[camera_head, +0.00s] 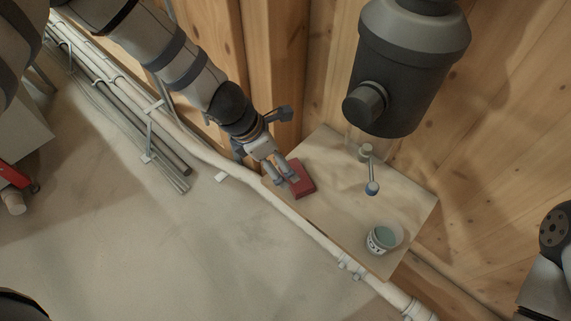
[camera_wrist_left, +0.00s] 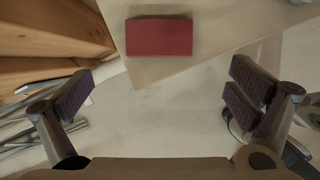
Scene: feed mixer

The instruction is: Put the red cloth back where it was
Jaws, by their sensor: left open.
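The red cloth (camera_head: 304,184) is a folded, flat block lying on the pale wooden board (camera_head: 337,205), near its left corner. It also shows in the left wrist view (camera_wrist_left: 159,37), at the top, close to the board's edge. My left gripper (camera_head: 287,172) is at the board's left corner, right beside the cloth in the head view. In the left wrist view its two dark-padded fingers (camera_wrist_left: 163,93) are wide apart with nothing between them, and the cloth lies beyond them.
A white cup with greenish contents (camera_head: 384,237) stands near the board's front right corner. Pipes (camera_head: 225,167) run along the wooden wall. The floor (camera_head: 190,250) is clear.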

